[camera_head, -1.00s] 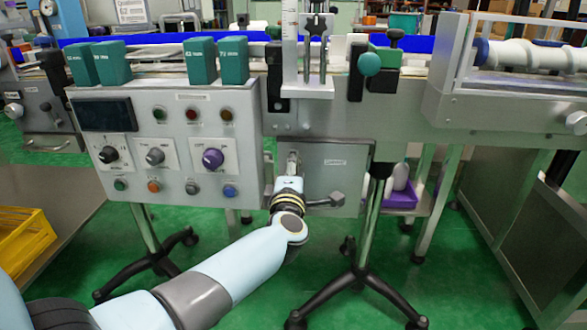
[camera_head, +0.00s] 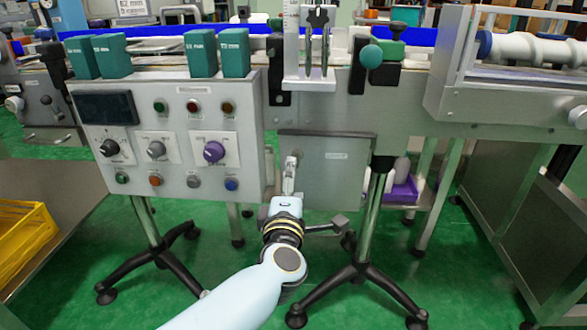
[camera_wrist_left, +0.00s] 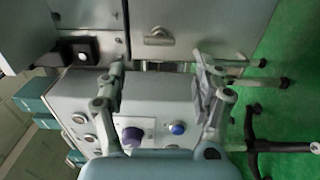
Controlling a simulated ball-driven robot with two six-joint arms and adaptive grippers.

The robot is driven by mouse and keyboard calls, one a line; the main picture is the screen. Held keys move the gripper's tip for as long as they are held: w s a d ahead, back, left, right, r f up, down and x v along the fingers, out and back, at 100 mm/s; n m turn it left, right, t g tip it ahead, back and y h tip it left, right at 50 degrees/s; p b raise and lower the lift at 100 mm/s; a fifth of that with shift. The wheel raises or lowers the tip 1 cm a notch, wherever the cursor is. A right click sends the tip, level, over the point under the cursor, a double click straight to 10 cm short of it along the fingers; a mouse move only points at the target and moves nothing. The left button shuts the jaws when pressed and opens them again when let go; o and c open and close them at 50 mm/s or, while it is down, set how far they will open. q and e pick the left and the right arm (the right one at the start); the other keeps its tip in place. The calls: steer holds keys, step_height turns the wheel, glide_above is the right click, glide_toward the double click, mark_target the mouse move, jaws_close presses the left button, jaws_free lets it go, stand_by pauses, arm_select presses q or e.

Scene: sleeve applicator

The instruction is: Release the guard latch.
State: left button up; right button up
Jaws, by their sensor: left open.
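The guard panel (camera_head: 348,178) is a grey door to the right of the control box, with a small label on its face. In the left wrist view a silver latch handle (camera_wrist_left: 158,37) lies near the edge of the panel (camera_wrist_left: 215,22), beside the gap to the control box. My left gripper (camera_head: 291,168) is in front of the panel's left edge. In the left wrist view its fingers (camera_wrist_left: 158,68) are spread wide, with nothing between them, and the handle appears just beyond them. In the head view I cannot clearly separate the latch from the gripper. My right gripper is not in view.
The control box (camera_head: 180,175) with knobs and coloured buttons is close on the left of my gripper. A black-footed stand leg (camera_head: 370,225) is below right. The conveyor frame (camera_head: 325,112) runs above. Green floor lies open below.

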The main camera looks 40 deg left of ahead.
arm_select(q)
steer(key=shift+v, duration=1.95)
steer(key=shift+a, duration=0.1)
steer(key=s+d+f+m+g+h+p, duration=0.2)
steer(key=s+f+m+g+h+p, duration=0.4)
steer(key=s+f+m, duration=1.05)
steer(key=s+f+m+g+h, duration=0.1)
steer(key=s+f, duration=0.4)
steer(key=s, duration=0.5)
steer(key=s+a+f+m+g+p, duration=0.1)
steer(key=s+f+m+g, duration=0.3)
steer(key=s, duration=0.7)
steer(key=s+a+f+m+g+h+p, duration=0.1)
steer(key=s+f+m+g, duration=0.2)
steer(key=s+f, duration=0.4)
steer(key=s, duration=0.3)
steer(key=shift+s+f+g+h, duration=0.25)
steer(key=shift+s+g+h, duration=0.05)
steer(key=shift+s+g, duration=0.1)
